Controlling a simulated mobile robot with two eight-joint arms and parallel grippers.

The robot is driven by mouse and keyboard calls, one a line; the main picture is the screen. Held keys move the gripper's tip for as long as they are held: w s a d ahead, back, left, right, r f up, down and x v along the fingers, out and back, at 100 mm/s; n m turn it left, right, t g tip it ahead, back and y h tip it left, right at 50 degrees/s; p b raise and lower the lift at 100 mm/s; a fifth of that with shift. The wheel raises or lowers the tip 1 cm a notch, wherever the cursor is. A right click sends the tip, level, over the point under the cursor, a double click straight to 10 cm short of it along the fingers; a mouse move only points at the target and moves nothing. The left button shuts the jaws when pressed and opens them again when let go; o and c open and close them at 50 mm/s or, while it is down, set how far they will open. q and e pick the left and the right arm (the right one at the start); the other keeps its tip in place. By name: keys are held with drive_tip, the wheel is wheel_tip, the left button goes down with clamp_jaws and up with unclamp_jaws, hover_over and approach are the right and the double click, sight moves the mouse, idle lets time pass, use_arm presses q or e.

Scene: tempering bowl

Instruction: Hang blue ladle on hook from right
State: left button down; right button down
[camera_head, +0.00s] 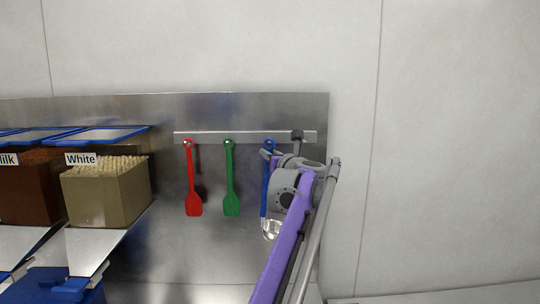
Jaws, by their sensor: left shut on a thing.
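The blue ladle (265,193) is upright against the steel back panel, its metal bowl (271,229) at the bottom. Its top reaches the hook rail (250,137), right of the green spatula. My left gripper (267,154) is shut on the ladle's handle near the top. My purple and grey arm covers part of the handle and the right part of the rail. I cannot tell whether the ladle's top is on a hook. My right gripper is not in view.
A red spatula (193,180) and a green spatula (230,180) hang from the rail to the left. A bin labelled White (108,197) and a brown bin (27,190) stand further left. The wall right of the panel is bare.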

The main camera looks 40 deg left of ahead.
use_arm(q)
drive_tip(key=shift+w+a+f+p, duration=0.2)
drive_tip(key=shift+w+a+p, duration=0.05)
drive_tip(key=shift+w+a, duration=1.05)
drive_tip(key=shift+w+a+f+p, duration=0.25)
drive_tip(key=shift+w+a, duration=0.85)
drive_tip(key=shift+w, duration=0.4)
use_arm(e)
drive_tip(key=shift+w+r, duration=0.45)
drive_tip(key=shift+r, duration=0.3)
use_arm(q)
drive_tip(key=shift+w, duration=0.1)
drive_tip(key=c, duration=0.7)
unclamp_jaws()
